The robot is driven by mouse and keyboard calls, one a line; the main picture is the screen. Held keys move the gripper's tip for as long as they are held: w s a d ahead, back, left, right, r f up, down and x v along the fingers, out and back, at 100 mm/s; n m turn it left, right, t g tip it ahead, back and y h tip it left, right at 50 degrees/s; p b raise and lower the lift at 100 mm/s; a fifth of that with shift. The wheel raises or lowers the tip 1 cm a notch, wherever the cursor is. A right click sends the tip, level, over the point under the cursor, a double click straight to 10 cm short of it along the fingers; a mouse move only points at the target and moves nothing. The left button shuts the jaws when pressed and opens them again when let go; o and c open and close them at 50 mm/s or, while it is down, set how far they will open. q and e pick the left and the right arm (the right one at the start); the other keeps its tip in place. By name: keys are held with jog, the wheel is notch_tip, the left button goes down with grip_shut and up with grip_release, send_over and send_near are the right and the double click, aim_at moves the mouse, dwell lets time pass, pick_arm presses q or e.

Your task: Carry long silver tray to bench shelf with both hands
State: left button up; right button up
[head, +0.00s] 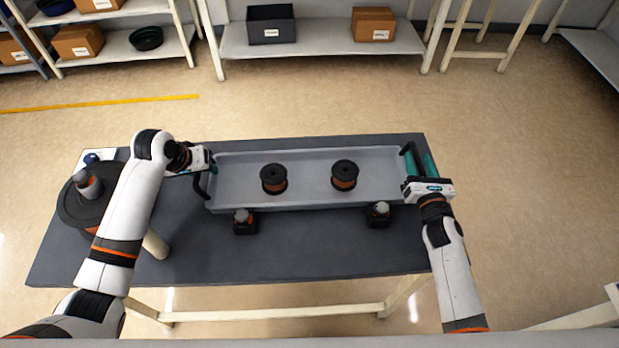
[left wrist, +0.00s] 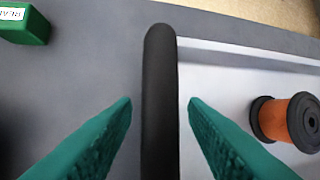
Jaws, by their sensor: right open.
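The long silver tray (head: 310,195) lies on the dark table with a black handle at each end. Two black spools with orange windings (head: 273,178) (head: 344,175) stand in it. My left gripper (head: 209,163) is at the tray's left handle (head: 203,189). In the left wrist view its green fingers (left wrist: 160,105) are apart, one on each side of the black handle (left wrist: 160,90), with gaps showing. My right gripper (head: 419,165) is open at the right handle (head: 409,161), which is partly hidden by it. I cannot tell which shelf is the bench shelf.
A shelf (head: 330,40) at the back holds a dark bin (head: 270,25) and a cardboard box (head: 373,24). Two black devices with grey knobs (head: 244,221) (head: 379,214) stand at the tray's near edge. A round dark feeder (head: 75,207) is at the table's left. Floor behind the table is clear.

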pick_arm(q)
jog(key=shift+f, duration=0.1)
pick_arm(e)
jog(key=shift+w, duration=0.1)
pick_arm(q)
grip_shut()
pick_arm(e)
grip_shut()
dwell(1.1)
